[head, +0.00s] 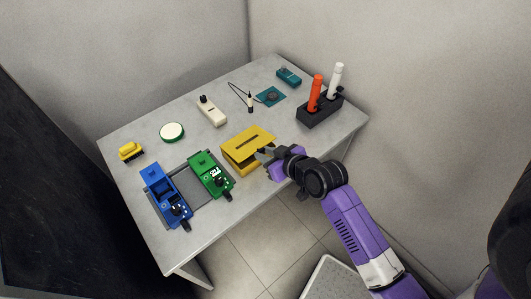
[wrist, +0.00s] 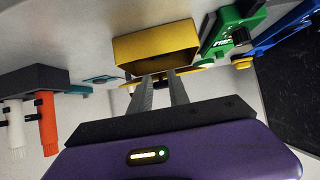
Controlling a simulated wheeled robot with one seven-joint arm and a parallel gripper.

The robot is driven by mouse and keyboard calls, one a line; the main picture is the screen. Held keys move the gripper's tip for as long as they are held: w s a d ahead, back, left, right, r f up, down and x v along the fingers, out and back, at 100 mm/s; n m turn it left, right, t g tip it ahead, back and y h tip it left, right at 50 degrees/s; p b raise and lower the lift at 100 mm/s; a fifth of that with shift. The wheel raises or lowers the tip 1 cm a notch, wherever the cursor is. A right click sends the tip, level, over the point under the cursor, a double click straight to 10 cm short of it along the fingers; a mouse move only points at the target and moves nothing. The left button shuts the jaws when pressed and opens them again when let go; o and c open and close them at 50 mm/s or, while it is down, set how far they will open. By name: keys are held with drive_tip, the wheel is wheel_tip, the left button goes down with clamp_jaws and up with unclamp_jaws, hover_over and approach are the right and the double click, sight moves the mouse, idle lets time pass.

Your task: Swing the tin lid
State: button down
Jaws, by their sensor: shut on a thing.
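The yellow tin (head: 238,161) stands near the table's front edge, right of the green device. Its yellow lid (head: 249,137) has a dark slot and is slightly raised, with a gap along the front. My gripper (head: 262,154) is at the tin's front right corner, shut on the lid's edge. The wrist view shows the tin (wrist: 155,44) upside down, beyond the fingertips of my gripper (wrist: 160,78). The lid is seen there only as a thin yellow edge, partly hidden by the fingers.
Blue (head: 163,190) and green (head: 208,173) devices sit on a grey tray to the left. A black holder (head: 320,112) with orange and white sticks stands at the right. A round green-rimmed tub (head: 172,131), a cream device (head: 211,111) and teal items lie behind.

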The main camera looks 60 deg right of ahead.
drive_tip(key=shift+s+a+f+b, duration=0.1)
drive_tip(key=shift+s+f+b, duration=0.15)
drive_tip(key=shift+f+b, duration=0.6)
drive_tip(key=shift+s+a+f+b, duration=0.15)
drive_tip(key=shift+f+b, duration=0.25)
drive_tip(key=shift+f, duration=0.85)
drive_tip(key=shift+d, duration=0.1)
drive_tip(key=c, duration=1.2)
unclamp_jaws()
drive_tip(key=shift+r, duration=0.1)
drive_tip(key=shift+o, duration=0.2)
drive_tip(key=shift+s, duration=0.1)
drive_tip(key=v, duration=0.7)
drive_tip(key=shift+s+r, duration=0.25)
